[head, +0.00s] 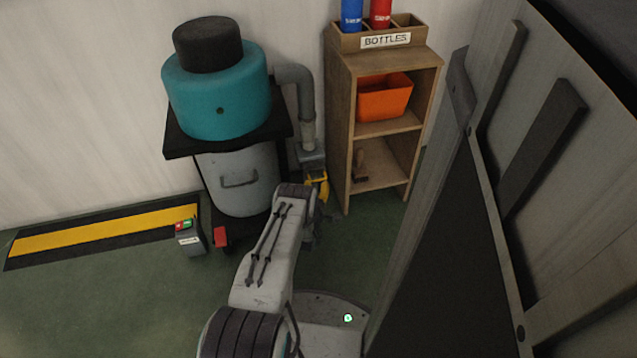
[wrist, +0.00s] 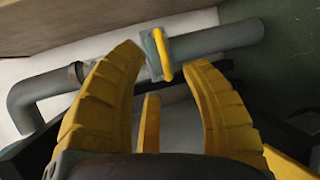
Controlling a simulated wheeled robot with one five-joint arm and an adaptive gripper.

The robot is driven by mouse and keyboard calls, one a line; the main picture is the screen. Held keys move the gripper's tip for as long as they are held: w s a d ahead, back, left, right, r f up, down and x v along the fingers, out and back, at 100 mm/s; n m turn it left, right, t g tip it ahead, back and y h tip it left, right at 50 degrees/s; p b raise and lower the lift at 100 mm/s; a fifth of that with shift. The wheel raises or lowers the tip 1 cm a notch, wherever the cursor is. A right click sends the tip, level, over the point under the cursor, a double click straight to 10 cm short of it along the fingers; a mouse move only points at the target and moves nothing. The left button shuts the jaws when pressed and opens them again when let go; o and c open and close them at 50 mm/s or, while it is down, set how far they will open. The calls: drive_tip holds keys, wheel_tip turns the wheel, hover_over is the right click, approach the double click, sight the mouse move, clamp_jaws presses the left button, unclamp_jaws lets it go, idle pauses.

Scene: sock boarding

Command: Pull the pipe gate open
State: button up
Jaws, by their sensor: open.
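The pipe gate (wrist: 152,57) is a grey block across a grey pipe, with a yellow handle (wrist: 163,54) standing up from it. In the head view the gate (head: 312,158) sits low on the pipe beside the teal-topped extractor. My gripper (wrist: 165,62) is open, with its yellow fingers spread to either side of the handle. The handle shows between the fingertips; I cannot tell how deep it lies between them, and no grip on it shows. In the head view my gripper (head: 318,188) is just below the gate, partly hidden by my arm.
The extractor (head: 216,100) stands left of the pipe (head: 304,105). A wooden shelf (head: 338,130) with an orange bin (head: 385,98) stands close on the right. A control box (head: 190,238) is at the lower left. A large dark-panelled structure (head: 450,250) fills the right side.

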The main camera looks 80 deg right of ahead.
sight(319, 180)
drive_tip(key=shift+d+f+b, duration=0.15)
drive_tip(key=shift+d+b, duration=0.65)
drive_tip(key=shift+d, duration=0.1)
drive_tip(key=shift+d+f+b, duration=0.2)
drive_tip(key=shift+d+b, duration=0.6)
drive_tip(key=shift+d, duration=0.15)
drive_tip(key=shift+d+f+b, duration=0.15)
drive_tip(key=shift+d+b, duration=0.65)
drive_tip(key=shift+d, duration=0.1)
clamp_jaws()
